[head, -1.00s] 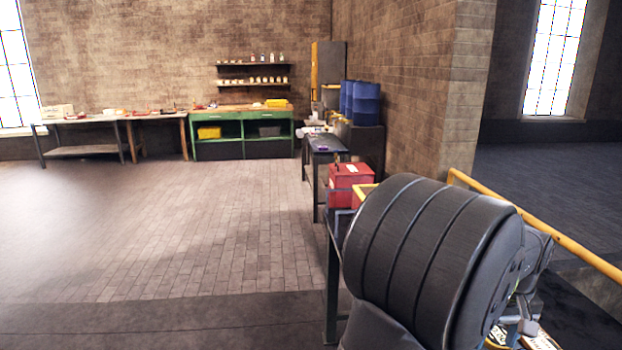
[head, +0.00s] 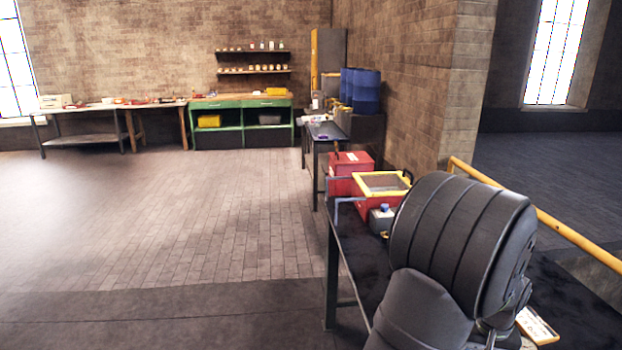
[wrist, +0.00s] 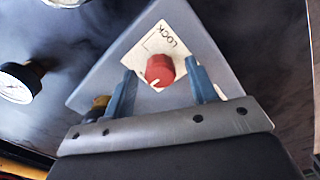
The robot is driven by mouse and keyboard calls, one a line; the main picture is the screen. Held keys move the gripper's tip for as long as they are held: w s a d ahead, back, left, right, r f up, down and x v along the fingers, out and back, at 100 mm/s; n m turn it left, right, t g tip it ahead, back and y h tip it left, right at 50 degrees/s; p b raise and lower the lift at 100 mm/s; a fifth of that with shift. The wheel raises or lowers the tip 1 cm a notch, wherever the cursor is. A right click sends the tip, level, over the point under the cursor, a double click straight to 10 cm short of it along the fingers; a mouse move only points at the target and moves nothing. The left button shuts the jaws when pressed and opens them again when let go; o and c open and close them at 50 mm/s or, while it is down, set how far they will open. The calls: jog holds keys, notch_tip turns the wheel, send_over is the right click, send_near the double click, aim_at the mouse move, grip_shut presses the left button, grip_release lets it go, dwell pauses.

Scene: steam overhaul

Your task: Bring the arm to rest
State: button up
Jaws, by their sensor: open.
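My gripper (wrist: 163,88) is open in the wrist view, its two blue-grey fingers apart. A red knob (wrist: 160,70) shows between and just beyond the fingertips. I cannot tell how far the fingers are from it. The knob sits on a white label (wrist: 178,42) marked LOCK, on a grey angular plate (wrist: 108,84). In the head view my dark arm fills the lower right and hides the gripper and the knob.
A dark bench (head: 357,262) holds a red box (head: 350,172), a yellow-rimmed red bin (head: 383,183) and a small grey box (head: 381,222). A yellow rail (head: 560,225) runs at right. A pressure gauge (wrist: 20,82) lies left of the plate. The floor at left is clear.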

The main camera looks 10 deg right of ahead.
jog(key=m, duration=1.3)
dwell(0.5)
